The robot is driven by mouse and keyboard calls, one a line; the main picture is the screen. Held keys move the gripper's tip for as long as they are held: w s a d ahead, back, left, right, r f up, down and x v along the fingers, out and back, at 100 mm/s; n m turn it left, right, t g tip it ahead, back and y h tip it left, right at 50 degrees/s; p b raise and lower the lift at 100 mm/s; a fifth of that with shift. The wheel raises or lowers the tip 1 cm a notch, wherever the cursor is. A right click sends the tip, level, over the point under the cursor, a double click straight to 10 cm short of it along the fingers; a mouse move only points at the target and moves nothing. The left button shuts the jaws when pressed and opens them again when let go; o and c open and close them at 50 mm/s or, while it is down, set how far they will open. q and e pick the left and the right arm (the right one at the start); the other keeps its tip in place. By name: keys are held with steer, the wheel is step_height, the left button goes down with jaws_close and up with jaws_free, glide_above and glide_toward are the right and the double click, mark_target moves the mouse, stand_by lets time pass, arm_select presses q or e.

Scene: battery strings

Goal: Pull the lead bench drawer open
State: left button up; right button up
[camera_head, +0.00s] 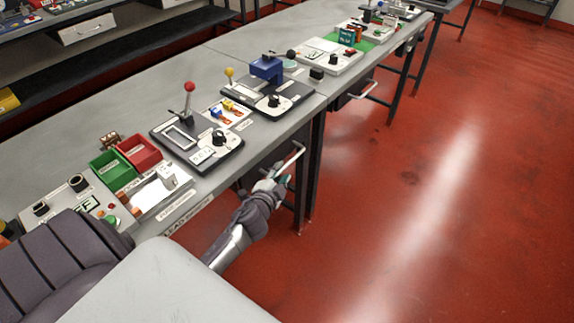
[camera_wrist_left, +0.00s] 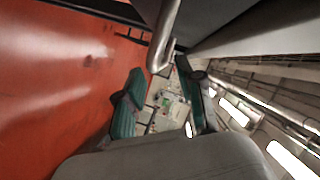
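A pale bar handle (camera_head: 291,158) sticks out below the front edge of the near bench (camera_head: 290,122), and I take it for the lead bench drawer's handle. The drawer front is mostly hidden in shadow and behind my arm. My left gripper (camera_head: 271,182) is at the near end of this handle. In the left wrist view the left gripper (camera_wrist_left: 162,98) has its teal fingers apart. The bent metal handle (camera_wrist_left: 165,38) comes down toward the gap between them. I cannot tell whether they touch it. My right gripper is not in view.
The bench top carries a red-knobbed lever device (camera_head: 188,100), a green bin (camera_head: 112,170), a red bin (camera_head: 139,152) and a blue press (camera_head: 266,68). A dark bench leg (camera_head: 316,165) stands just right of the handle. The red floor (camera_head: 440,200) is clear to the right.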

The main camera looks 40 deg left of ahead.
mark_target(284, 169)
arm_select(q)
steer(key=shift+x, duration=2.35)
jaws_close()
